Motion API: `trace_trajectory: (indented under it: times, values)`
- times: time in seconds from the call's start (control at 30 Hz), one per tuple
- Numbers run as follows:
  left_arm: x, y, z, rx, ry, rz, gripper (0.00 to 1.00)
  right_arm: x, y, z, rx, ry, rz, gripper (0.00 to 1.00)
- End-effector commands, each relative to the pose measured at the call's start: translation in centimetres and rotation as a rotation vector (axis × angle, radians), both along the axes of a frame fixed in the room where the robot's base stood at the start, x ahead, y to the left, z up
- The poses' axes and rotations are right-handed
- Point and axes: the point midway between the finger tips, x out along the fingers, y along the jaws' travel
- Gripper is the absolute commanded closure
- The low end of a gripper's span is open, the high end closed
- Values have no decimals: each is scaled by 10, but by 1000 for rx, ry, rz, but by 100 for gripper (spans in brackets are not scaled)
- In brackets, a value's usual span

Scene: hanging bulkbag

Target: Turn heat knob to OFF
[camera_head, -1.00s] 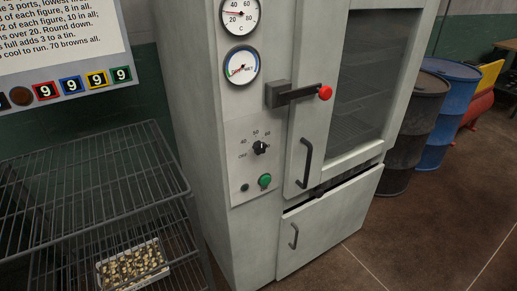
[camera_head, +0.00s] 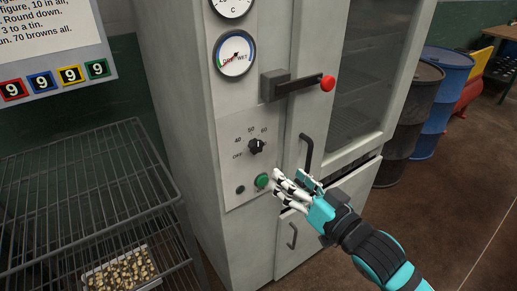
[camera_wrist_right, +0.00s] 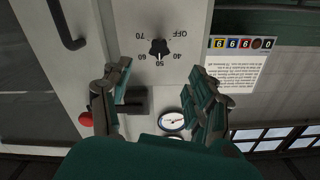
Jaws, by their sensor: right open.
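The black heat knob (camera_head: 256,146) is on the pale control panel of the tall cabinet, ringed by OFF, 40, 50 and 60. In the right wrist view, upside down, the heat knob (camera_wrist_right: 159,47) also has 70 beside it. Its pointer appears to be near 50, but its exact angle is hard to read. My right gripper (camera_head: 292,182) is open and empty, below and right of the knob, apart from it. In the right wrist view the fingers of my right gripper (camera_wrist_right: 160,88) are spread, with the knob beyond the gap. My left gripper is not in view.
A green button (camera_head: 262,181) is below the knob, close to my right fingers. A red-tipped latch lever (camera_head: 300,88) and a door handle (camera_head: 306,152) stick out nearby. A wire rack (camera_head: 90,190) stands at the left; barrels (camera_head: 447,95) stand at the right.

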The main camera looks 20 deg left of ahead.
Motion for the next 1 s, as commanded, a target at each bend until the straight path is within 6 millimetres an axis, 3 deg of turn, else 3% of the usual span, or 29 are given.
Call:
trace_trajectory:
  times: [0.3, 0.5, 0.7, 1.0]
  values:
    - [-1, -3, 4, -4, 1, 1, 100, 44, 57, 2, 0, -2, 1, 40]
    - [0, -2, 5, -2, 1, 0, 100, 65, 84, 1, 0, -2, 0, 40]
    - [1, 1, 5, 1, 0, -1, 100, 76, 97, 0, -1, -2, -1, 40]
    - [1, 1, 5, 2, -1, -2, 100, 77, 99, 0, 0, -2, 0, 40]
